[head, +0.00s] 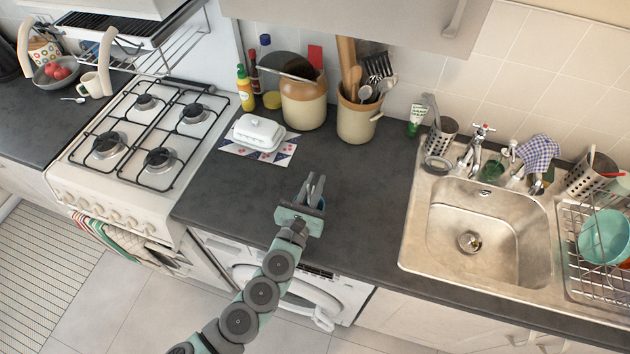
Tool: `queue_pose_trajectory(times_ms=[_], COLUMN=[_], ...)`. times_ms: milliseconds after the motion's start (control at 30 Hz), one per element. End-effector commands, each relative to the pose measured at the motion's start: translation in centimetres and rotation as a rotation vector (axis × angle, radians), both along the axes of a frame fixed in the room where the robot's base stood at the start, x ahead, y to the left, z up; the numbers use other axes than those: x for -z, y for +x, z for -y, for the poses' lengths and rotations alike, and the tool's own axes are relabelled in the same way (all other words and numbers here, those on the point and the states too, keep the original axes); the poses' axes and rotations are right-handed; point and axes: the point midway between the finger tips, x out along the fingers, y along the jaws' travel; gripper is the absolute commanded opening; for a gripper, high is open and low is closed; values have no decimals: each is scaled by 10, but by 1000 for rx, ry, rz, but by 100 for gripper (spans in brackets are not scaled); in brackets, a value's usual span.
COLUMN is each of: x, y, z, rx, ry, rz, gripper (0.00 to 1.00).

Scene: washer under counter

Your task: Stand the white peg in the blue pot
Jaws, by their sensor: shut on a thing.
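My gripper (316,182) is over the front part of the dark worktop, above the washer, with its fingers pointing toward the back wall. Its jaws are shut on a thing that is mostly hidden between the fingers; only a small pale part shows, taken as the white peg. The blue pot (322,203) shows as a small blue edge just right of the gripper's palm, and the rest of it is hidden behind the gripper. I cannot tell whether the peg touches the pot or is inside it.
A white butter dish (258,132) sits on a patterned cloth at the back left. A large jar (303,103) and a utensil crock (356,120) stand by the wall. The hob (150,135) is left, the sink (488,235) right. The worktop between gripper and sink is clear.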

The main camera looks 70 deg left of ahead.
Motion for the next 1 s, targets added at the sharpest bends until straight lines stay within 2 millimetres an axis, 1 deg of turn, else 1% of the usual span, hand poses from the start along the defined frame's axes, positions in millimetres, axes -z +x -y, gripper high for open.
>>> queue_pose_trajectory(times_ms=[33,100,433,467,733,1000], x=[10,15,16,16,16,17], y=[0,0,0,0,0,-1], z=[0,-1,0,0,0,0], rx=[-2,-2,-1,-1,-1,-1], ry=[-1,-2,-1,-1,-1,-1], rz=[2,2,1,1,1,0], gripper=[0,0,0,17,39,40])
